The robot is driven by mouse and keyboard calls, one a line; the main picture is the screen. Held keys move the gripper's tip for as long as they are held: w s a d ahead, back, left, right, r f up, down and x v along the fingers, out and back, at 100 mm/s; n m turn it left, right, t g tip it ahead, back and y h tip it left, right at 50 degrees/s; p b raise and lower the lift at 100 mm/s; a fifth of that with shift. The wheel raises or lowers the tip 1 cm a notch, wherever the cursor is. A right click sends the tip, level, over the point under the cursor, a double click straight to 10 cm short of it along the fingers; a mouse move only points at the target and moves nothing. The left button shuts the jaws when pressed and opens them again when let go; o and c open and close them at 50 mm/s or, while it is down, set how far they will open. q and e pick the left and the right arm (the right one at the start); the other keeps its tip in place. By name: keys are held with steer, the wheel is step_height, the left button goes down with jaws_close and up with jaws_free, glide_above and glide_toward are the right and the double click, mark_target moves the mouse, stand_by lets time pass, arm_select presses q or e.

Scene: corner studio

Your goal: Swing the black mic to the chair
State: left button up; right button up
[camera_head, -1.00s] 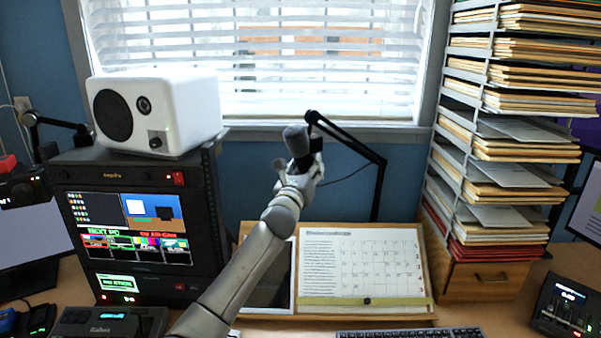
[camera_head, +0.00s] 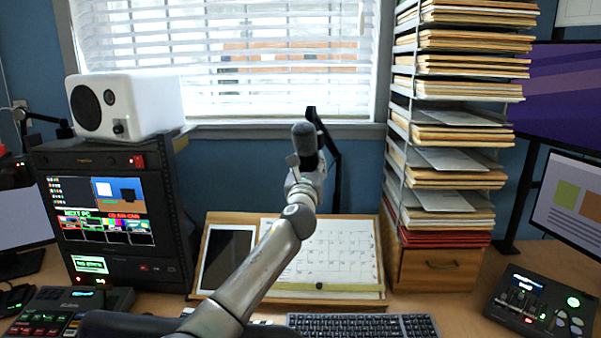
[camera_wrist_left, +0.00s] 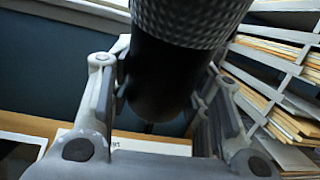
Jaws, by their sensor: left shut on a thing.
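The black mic (camera_head: 305,138), with a dark grey head, is held upright on a black boom arm (camera_head: 334,160) in front of the window. My left gripper (camera_head: 307,166) is shut on its body from the near side. In the left wrist view, the mic's smooth black body (camera_wrist_left: 162,78) stands between the two fingers, with its mesh grille above. Much of the boom is hidden behind the mic and my arm. A dark rounded shape (camera_head: 130,325) at the bottom edge looks like the top of the chair; the rest is out of frame.
A rack with a screen (camera_head: 108,215) and white speaker (camera_head: 125,103) stands left. A tall paper rack (camera_head: 398,150) stands right of the mic. A calendar board (camera_head: 345,255), keyboard (camera_head: 362,325) and control panel (camera_head: 540,303) are on the desk.

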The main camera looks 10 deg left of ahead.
arm_select(q)
steer(key=shift+s+d, duration=0.1)
steer(key=shift+d, duration=0.5)
steer(key=shift+a+f+n+y+b, duration=0.1)
steer(key=shift+n+y+b, duration=0.35)
steer(key=shift+y, duration=0.25)
steer(key=shift+d, duration=0.25)
steer(key=o, duration=1.5)
steer(key=shift+s+a, duration=0.1)
steer(key=shift+s, duration=0.05)
steer(key=shift+c, duration=0.2)
arm_select(e)
steer(key=shift+w+a+f, duration=0.1)
steer(key=shift+w+f, duration=0.2)
steer(key=shift+f, duration=0.3)
